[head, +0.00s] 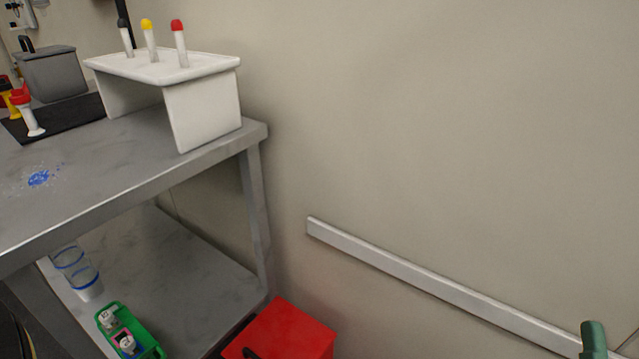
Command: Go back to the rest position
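Neither of my grippers shows clearly in the head view. A dark green rounded piece (594,338) stands at the bottom right edge; I cannot tell what it belongs to. The view looks at a grey metal table (130,172) on the left and a plain wall on the right. A white rack (205,108) on the table holds upright tubes with a black cap (122,24), a yellow cap (147,26) and a red cap (177,26).
A grey container (52,75) and capped tubes stand on a black mat (70,117). A blue spill (38,179) marks the tabletop. The lower shelf (190,285) holds blue-ringed clear containers (75,268) and a green caddy (148,340). A red box (285,330) is beside the table.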

